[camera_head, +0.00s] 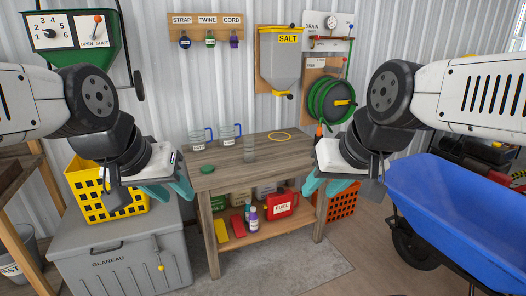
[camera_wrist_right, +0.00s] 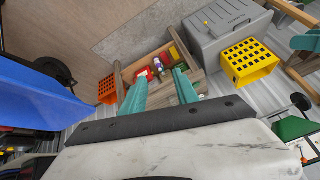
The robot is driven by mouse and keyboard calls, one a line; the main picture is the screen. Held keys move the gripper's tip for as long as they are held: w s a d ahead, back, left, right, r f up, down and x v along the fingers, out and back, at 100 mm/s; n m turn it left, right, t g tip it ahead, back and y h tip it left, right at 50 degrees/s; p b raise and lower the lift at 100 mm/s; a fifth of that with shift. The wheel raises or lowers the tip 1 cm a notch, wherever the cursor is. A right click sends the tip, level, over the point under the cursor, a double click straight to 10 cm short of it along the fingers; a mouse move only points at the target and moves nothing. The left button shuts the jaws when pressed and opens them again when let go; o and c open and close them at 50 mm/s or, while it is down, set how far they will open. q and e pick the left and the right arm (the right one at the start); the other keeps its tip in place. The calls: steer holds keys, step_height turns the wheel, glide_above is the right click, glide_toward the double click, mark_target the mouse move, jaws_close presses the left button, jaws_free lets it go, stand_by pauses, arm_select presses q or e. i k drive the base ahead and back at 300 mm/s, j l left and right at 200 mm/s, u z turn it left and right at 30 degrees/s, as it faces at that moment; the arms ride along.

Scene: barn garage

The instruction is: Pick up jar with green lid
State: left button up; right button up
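A small green lid (camera_head: 207,169) lies at the front left of the wooden table top; I cannot tell whether a jar is under it. A clear glass vessel (camera_head: 249,151) stands near the middle of the table with no green lid visible on it. Two clear mugs with blue handles stand behind, one at the left (camera_head: 197,141) and one further back (camera_head: 228,136). My left gripper (camera_head: 170,192) is open and empty, left of the table. My right gripper (camera_head: 328,186) is open and empty at the table's right; in the right wrist view its teal fingers (camera_wrist_right: 160,85) are apart.
The wooden table (camera_head: 270,172) has a lower shelf with a red fuel can (camera_head: 281,207) and bottles. A grey chest (camera_head: 120,250) with a yellow crate (camera_head: 100,205) is at the left. A blue wheelbarrow (camera_head: 455,210) and an orange crate (camera_head: 343,203) are at the right.

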mark_target(249, 146)
steer(key=i+j, duration=0.25)
steer(key=i, duration=0.2)
steer(key=i+j, duration=0.25)
steer(key=i, duration=0.25)
steer(key=i+j, duration=0.2)
steer(key=i, duration=0.25)
steer(key=i+j, duration=0.25)
steer(key=i, duration=0.25)
